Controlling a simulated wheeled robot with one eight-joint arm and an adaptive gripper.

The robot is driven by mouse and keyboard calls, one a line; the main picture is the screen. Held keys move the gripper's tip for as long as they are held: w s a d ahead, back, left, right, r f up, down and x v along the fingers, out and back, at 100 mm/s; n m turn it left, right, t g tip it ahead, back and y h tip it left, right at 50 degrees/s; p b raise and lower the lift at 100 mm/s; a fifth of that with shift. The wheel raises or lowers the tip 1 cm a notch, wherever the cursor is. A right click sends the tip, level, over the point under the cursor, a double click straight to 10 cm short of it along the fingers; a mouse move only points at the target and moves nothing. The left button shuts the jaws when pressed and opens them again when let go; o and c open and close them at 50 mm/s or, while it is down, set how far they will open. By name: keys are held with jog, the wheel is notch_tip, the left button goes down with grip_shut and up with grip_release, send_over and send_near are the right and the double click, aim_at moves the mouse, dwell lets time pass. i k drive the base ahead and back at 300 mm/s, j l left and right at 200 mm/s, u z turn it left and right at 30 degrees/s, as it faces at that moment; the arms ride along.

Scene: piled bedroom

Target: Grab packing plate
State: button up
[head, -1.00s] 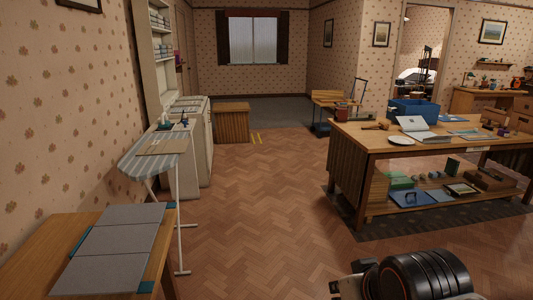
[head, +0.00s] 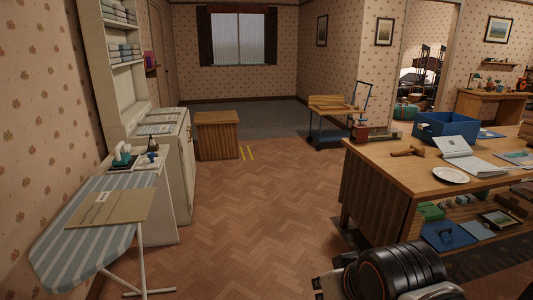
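A round white plate (head: 451,175) lies flat near the left front edge of the wooden table (head: 380,168) on the right. A flat tan board (head: 112,208) with a small pale piece on it lies on the striped ironing board (head: 70,235) at the left. I cannot tell from the picture which of them is the packing plate. Part of my arm shows at the bottom right, below and in front of the table. My gripper's fingers do not show, and nothing is seen held.
A blue crate (head: 445,128), a wooden mallet (head: 408,152) and an open book (head: 463,156) are on the table. A wooden cabinet (head: 217,135) and a trolley (head: 335,120) stand farther back. The herringbone floor (head: 245,220) between ironing board and table is clear.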

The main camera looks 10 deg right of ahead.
aim_at(451, 174)
jog(key=i+j+z, duration=0.1)
jog(key=i+z, duration=0.4)
jog(key=i+j+z, duration=0.35)
jog(key=i+z, duration=0.15)
jog(key=i+j+z, duration=0.65)
jog(key=z, duration=0.2)
jog(key=i+j+z, duration=0.35)
jog(key=j+z, duration=0.4)
jog(key=i+j+z, duration=0.15)
jog(key=j+z, duration=0.25)
jog(key=i+j+z, duration=0.1)
jog(key=j+z, duration=0.4)
jog(key=j, duration=0.2)
